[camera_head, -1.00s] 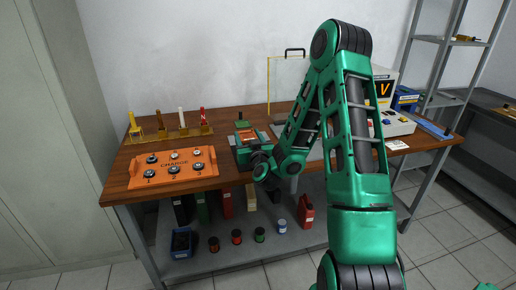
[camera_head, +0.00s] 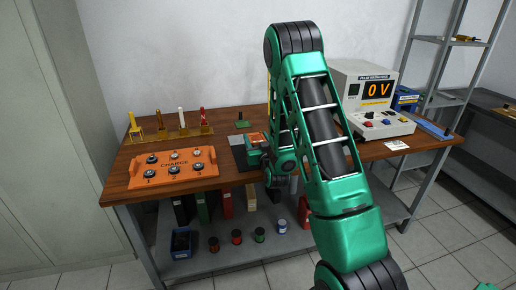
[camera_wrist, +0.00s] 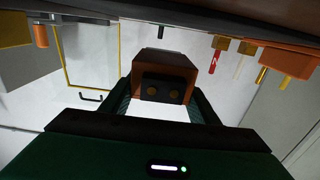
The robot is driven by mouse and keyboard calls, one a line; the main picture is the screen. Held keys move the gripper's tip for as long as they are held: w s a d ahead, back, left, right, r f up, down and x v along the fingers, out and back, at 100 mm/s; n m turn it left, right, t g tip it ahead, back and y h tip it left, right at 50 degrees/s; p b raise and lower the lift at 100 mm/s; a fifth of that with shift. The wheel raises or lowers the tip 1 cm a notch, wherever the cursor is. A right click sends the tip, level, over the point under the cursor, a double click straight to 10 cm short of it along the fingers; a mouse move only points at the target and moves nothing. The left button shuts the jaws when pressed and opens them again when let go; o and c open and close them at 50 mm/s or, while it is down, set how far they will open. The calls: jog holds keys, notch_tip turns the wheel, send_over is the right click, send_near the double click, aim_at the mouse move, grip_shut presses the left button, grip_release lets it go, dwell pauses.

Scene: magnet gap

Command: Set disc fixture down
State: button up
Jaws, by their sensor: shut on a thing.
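My gripper (camera_head: 256,147) is over the wooden bench, at the right side of a flat grey and black plate (camera_head: 238,151). In the wrist view my gripper (camera_wrist: 161,105) is shut on an orange-brown block, which I take for the disc fixture (camera_wrist: 165,64). The block has a dark face with two round brass-coloured spots. In the head view only the orange top of the fixture (camera_head: 257,137) shows; my gripper hides the rest. I cannot tell whether its underside touches the bench.
An orange CHARGE tray (camera_head: 174,167) with several round pieces lies at left. A yellow rack (camera_head: 170,135) stands behind it. A small green piece (camera_head: 242,123) stands behind the plate. A meter (camera_head: 372,92) reading 0 V is at right. A yellow frame (camera_wrist: 92,50) shows in the wrist view.

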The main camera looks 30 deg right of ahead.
jog(key=shift+f, duration=1.95)
jog(key=o, duration=1.7)
jog(key=shift+f, duration=0.15)
jog(key=shift+c, duration=0.2)
jog(key=shift+s, duration=0.1)
jog(key=shift+o, duration=0.6)
jog(key=v, duration=0.9)
jog(key=shift+s+d, duration=0.1)
jog(key=shift+s, duration=0.15)
jog(key=shift+s+a, duration=0.2)
jog(key=shift+s, duration=0.2)
jog(key=shift+x, duration=5.25)
